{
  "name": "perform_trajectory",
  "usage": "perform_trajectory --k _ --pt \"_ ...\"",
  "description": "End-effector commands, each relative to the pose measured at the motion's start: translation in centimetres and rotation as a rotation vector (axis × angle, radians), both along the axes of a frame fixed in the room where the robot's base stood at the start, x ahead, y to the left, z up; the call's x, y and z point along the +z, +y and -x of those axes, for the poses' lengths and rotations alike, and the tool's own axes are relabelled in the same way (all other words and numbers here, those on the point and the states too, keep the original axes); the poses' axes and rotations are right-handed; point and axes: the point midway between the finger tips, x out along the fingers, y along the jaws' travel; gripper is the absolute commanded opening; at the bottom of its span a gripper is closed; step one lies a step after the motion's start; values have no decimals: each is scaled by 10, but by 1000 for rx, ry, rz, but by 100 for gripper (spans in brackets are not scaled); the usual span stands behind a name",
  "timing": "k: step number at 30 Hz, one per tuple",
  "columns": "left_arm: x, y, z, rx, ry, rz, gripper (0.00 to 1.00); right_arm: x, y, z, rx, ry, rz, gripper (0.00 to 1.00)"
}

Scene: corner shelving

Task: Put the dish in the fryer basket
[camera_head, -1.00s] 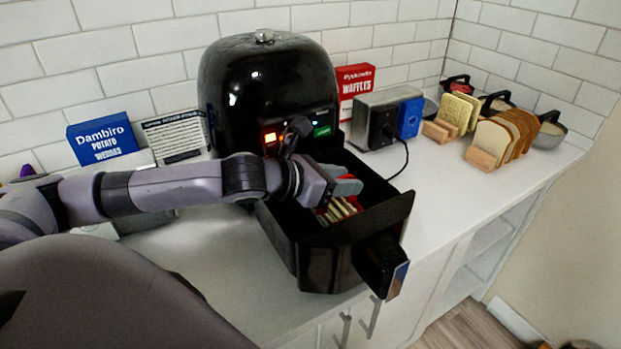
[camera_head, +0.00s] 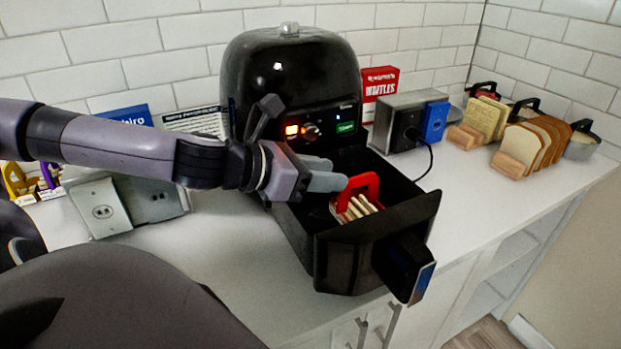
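The fryer basket (camera_head: 330,262) is a black drawer pulled out from the front of the black air fryer (camera_head: 290,80). The dish, with a red upright handle (camera_head: 366,184), is inside the basket and holds several pale slices (camera_head: 355,208). Its lower part is hidden by the basket's walls. My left gripper (camera_head: 328,174) comes in from the left above the basket's left side. Its grey fingers look slightly apart and empty, just left of the red handle. My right gripper is not in view.
A grey box with a blue plate (camera_head: 435,122) and a cord stands right of the fryer, before a red waffles box (camera_head: 379,84). Bread slices in wooden holders (camera_head: 525,145) stand farther right. Grey outlet boxes (camera_head: 105,207) sit at left. The counter front right is clear.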

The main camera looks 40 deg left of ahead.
Motion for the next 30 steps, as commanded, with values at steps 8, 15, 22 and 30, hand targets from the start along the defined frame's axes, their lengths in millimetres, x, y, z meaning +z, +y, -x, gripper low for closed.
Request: perform_trajectory --k 8,15,22,30 --pt "6 6 15 -4 -5 -4 39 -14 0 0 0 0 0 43" --pt "9 8 21 0 -1 0 39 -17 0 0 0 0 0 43" --pt "10 8 21 -1 0 1 39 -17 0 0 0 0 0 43" --pt "9 8 21 0 0 1 39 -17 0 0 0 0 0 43"
